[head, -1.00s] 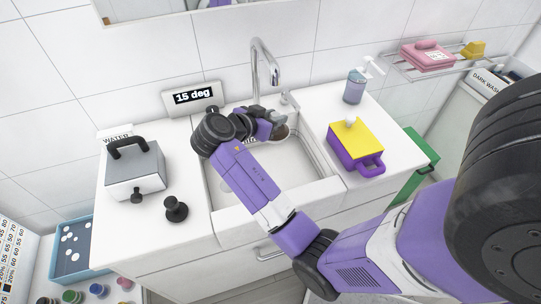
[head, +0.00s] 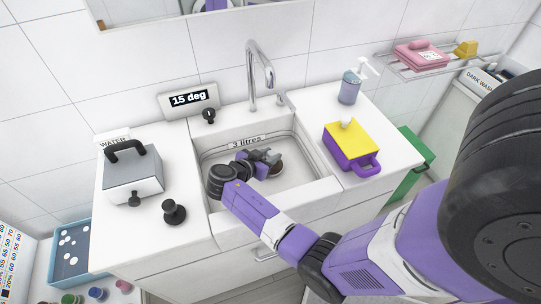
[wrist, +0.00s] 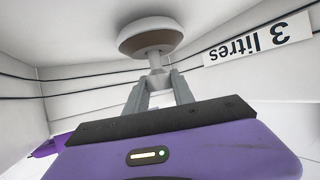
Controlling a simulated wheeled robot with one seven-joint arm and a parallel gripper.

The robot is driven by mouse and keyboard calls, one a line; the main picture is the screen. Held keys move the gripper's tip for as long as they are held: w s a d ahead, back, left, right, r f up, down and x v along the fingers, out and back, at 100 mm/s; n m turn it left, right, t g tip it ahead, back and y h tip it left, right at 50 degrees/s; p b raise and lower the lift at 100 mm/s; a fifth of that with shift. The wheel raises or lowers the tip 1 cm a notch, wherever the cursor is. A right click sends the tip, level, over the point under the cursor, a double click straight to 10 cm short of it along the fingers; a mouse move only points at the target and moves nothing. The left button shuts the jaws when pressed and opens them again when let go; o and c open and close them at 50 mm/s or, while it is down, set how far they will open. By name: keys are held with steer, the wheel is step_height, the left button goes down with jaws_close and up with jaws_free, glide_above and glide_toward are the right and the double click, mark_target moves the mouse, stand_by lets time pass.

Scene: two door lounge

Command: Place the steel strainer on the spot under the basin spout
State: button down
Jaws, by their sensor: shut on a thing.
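My gripper (head: 266,157) is low inside the white basin (head: 318,165), shut on the steel strainer (head: 277,168). In the wrist view the strainer (wrist: 151,37) is a round disc with a brownish face and a short stem, and my gripper's fingers (wrist: 157,82) close on the stem. In the head view the fingers partly hide it. The chrome spout (head: 262,62) arches over the back of the basin, above and behind my gripper. I cannot make out a marked spot on the basin floor, or whether the strainer touches the floor.
The basin's back wall carries a "3 litres" label (head: 247,141) and dark level lines. A grey-and-white box (head: 133,178) and a black knob (head: 174,211) are on the left counter. A purple-and-yellow container (head: 352,146) and a soap bottle (head: 350,88) stand on the right.

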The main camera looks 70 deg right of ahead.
steer(key=shift+f, duration=0.35)
steer(key=c, duration=1.1)
jaws_free()
steer(key=shift+r, duration=0.1)
steer(key=shift+o, duration=0.2)
steer(key=shift+r, duration=0.1)
steer(key=b+v, duration=0.1)
steer(key=v, duration=0.6)
steer(key=shift+a, duration=0.25)
steer(key=shift+r, duration=0.2)
